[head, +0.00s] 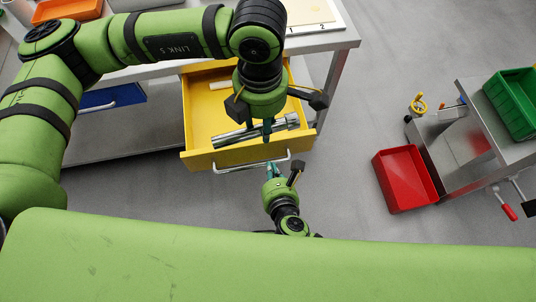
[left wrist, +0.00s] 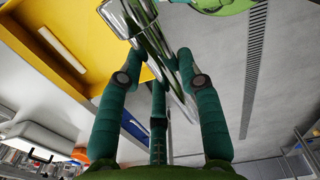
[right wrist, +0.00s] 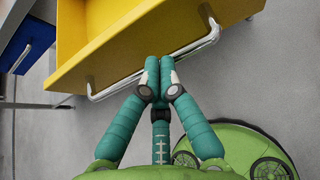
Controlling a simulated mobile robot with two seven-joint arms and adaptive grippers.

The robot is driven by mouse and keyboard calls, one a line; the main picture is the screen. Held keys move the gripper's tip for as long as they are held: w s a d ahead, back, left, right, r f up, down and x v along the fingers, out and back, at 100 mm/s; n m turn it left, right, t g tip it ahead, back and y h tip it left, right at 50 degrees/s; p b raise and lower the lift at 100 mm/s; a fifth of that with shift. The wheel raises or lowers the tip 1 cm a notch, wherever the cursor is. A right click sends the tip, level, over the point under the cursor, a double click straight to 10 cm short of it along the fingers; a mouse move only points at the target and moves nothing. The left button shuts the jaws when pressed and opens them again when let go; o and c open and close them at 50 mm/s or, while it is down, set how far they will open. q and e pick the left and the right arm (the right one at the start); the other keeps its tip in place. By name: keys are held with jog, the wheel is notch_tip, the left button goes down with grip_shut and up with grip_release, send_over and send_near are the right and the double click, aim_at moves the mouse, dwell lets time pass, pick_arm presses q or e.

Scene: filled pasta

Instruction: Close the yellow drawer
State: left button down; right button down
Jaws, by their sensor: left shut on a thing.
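The yellow drawer (head: 205,160) stands pulled out from under the metal workbench, with a silver bar handle (head: 240,166) on its front. It also shows in the right wrist view (right wrist: 100,50). My left gripper (head: 267,132) is over the drawer's front part, shut on a shiny metal utensil (left wrist: 150,35), perhaps tongs. My right gripper (right wrist: 160,65) is at the middle of the handle, its two upper fingertips close together and crossing over the bar. Its thumb tip is hidden, so I cannot tell whether it grips the bar.
A small white item (head: 221,84) lies inside the drawer. A blue drawer (head: 112,97) is to the left under the bench. A red bin (head: 405,180) and a cart with a green bin (head: 514,103) stand at the right. Grey floor between is clear.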

aim_at(266, 149)
pick_arm(q)
jog(key=shift+f+b, duration=0.3)
jog(key=shift+f, duration=0.05)
pick_arm(e)
jog(key=x, duration=0.6)
jog(key=shift+w+f, duration=0.1)
jog(key=shift+w, duration=0.05)
jog(key=shift+w, duration=0.1)
